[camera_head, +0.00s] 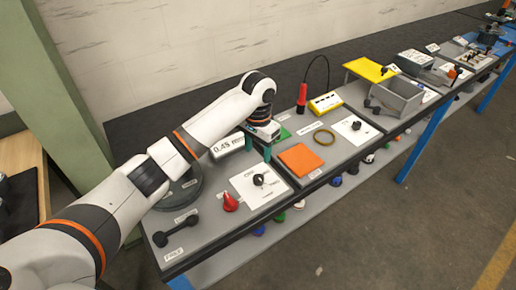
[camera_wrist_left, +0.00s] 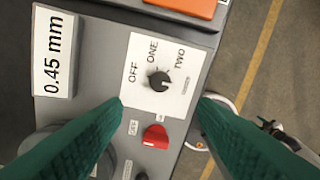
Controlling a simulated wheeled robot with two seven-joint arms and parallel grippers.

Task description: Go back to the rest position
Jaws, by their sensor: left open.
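My left gripper (camera_head: 258,147) reaches in from the left in the head view and hangs above the workbench (camera_head: 215,220). In the left wrist view its two green fingers (camera_wrist_left: 160,122) are spread apart with nothing held between them. A black knob on a white plate marked OFF, ONE and TWO (camera_wrist_left: 159,81) shows beyond the fingertips. A red part (camera_wrist_left: 155,137) shows between the fingers; it also shows in the head view (camera_head: 230,202). The white 0.45 mm sign (camera_head: 228,147) stands beside the gripper. My right gripper is in neither view.
An orange pad (camera_head: 301,159), a dark ring (camera_head: 324,138), a yellow box with a red probe (camera_head: 325,103) and a grey bin (camera_head: 397,96) are on the bench. Floor is clear at right.

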